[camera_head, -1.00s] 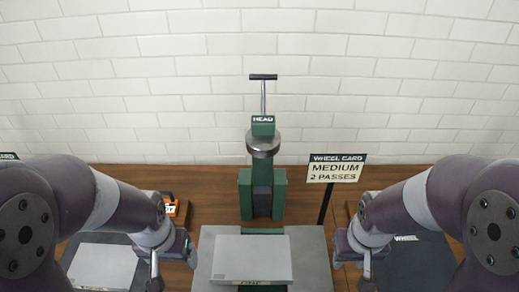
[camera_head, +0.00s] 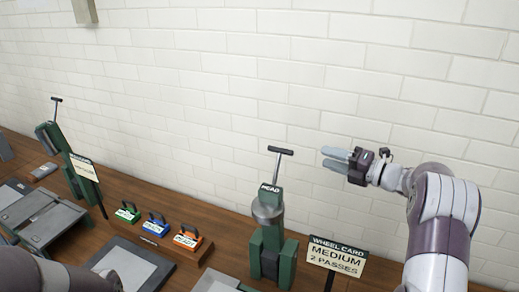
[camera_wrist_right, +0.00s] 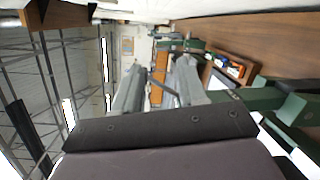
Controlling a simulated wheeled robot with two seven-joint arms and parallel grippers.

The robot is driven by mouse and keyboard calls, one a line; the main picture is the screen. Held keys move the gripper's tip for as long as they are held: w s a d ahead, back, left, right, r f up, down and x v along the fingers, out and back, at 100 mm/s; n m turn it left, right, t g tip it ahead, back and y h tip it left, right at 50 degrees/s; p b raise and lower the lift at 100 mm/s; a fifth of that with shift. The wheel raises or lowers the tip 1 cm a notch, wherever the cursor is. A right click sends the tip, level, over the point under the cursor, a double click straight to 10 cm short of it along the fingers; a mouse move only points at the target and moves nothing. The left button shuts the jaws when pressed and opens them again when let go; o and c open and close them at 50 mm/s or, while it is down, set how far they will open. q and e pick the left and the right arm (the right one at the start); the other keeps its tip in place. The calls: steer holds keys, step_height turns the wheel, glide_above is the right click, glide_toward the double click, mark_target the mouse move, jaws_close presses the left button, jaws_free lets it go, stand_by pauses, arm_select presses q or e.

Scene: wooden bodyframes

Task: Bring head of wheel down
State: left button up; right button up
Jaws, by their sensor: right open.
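Contact cannot be told. Only part of my left arm shows at the lower left; its gripper is out of view.
A wheel card (camera_head: 336,257) reading medium, 2 passes stands right of the wheel. Another green machine (camera_head: 52,136) stands far left. The brick wall is behind.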

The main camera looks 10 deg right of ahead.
mark_target(275, 149)
steer(key=a+r+n+g+y+p, duration=0.1)
steer(key=a, duration=0.2)
steer(key=w+a+n+g+y+p, duration=0.1)
steer(key=a+n+p, duration=0.1)
steer(key=a, duration=0.2)
steer(key=a+r+n+y+p, duration=0.1)
steer(key=a+n+p, duration=0.1)
steer(key=a, duration=0.1)
steer(key=shift+w+a+r+g, duration=0.25)
steer(key=shift+w+r+g, duration=0.05)
steer(key=shift+w+g, duration=0.1)
steer(key=x, duration=0.1)
steer(key=p+x, duration=0.1)
steer(key=x, duration=0.1)
steer(key=p+x, duration=0.1)
steer(key=x, duration=0.1)
steer(key=shift+f, duration=0.35)
arm_select(q)
step_height(275, 149, up, 7)
steer(key=a, duration=0.1)
arm_select(e)
steer(key=shift+d, duration=0.1)
steer(key=shift+c, duration=0.3)
jaws_close()
